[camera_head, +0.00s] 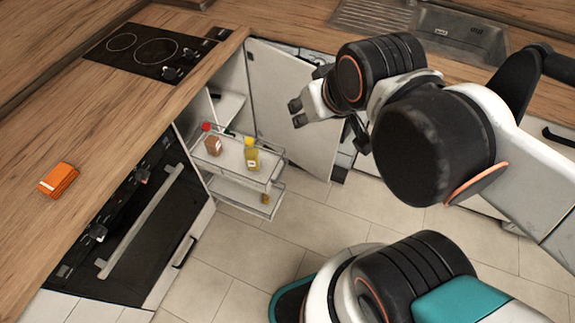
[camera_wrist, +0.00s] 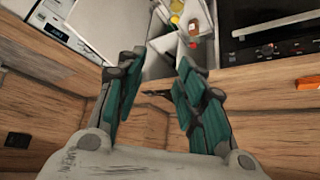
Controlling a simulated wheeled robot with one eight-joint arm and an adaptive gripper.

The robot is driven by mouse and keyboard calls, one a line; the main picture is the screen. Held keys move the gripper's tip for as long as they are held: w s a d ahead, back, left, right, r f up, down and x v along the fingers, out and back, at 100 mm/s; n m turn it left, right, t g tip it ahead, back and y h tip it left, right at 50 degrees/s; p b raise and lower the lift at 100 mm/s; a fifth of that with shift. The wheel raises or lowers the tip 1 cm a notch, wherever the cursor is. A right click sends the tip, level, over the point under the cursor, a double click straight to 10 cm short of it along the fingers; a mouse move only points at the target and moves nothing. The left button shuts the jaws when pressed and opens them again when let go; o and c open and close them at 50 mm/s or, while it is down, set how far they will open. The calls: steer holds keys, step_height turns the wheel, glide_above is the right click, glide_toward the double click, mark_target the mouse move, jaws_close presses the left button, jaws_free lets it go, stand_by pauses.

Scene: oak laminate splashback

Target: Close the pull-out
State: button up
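The pull-out (camera_head: 232,165) is a two-tier rack with white shelves and wire rails, standing out of the corner cabinet into the room. Its upper shelf holds a brown bottle with a red cap (camera_head: 213,143) and a yellow bottle (camera_head: 251,155). In the wrist view the pull-out (camera_wrist: 172,45) shows at the top, with bottles on it. My gripper (camera_wrist: 158,75) is open with nothing between its fingers. In the head view my gripper (camera_head: 325,122) is in front of the open white door, right of the pull-out and apart from it.
The white cabinet door (camera_head: 285,100) stands open beside the pull-out. An oven (camera_head: 135,225) with a bar handle is at left. The wooden counter carries a hob (camera_head: 155,50) and an orange box (camera_head: 58,179). A sink (camera_head: 460,38) is at the back. The tiled floor before the pull-out is clear.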

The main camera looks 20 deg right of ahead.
step_height(320, 180, down, 4)
steer(key=shift+r+b, duration=0.25)
steer(key=shift+b, duration=0.95)
jaws_close()
steer(key=w+d+f+m+g+b, duration=0.1)
steer(key=w+d+f+m, duration=0.1)
steer(key=w+m, duration=0.35)
steer(key=w+d+f+m+g+b, duration=0.1)
steer(key=w+d+m, duration=0.1)
steer(key=w, duration=0.6)
steer(key=w+d+f+m+y, duration=0.1)
steer(key=w+d+f+m, duration=0.4)
steer(key=w+f, duration=0.4)
steer(key=w+d+f+m+g+y+b, duration=0.15)
steer(key=f+m, duration=0.35)
steer(key=f, duration=0.6)
steer(key=w+d+f+m+b, duration=0.1)
steer(key=d+f+m, duration=0.3)
steer(key=f, duration=0.7)
steer(key=w+d+f+m+g+y+b, duration=0.1)
steer(key=f+m, duration=0.5)
steer(key=f, duration=0.6)
steer(key=w+a+f+b, duration=0.5)
steer(key=f, duration=0.4)
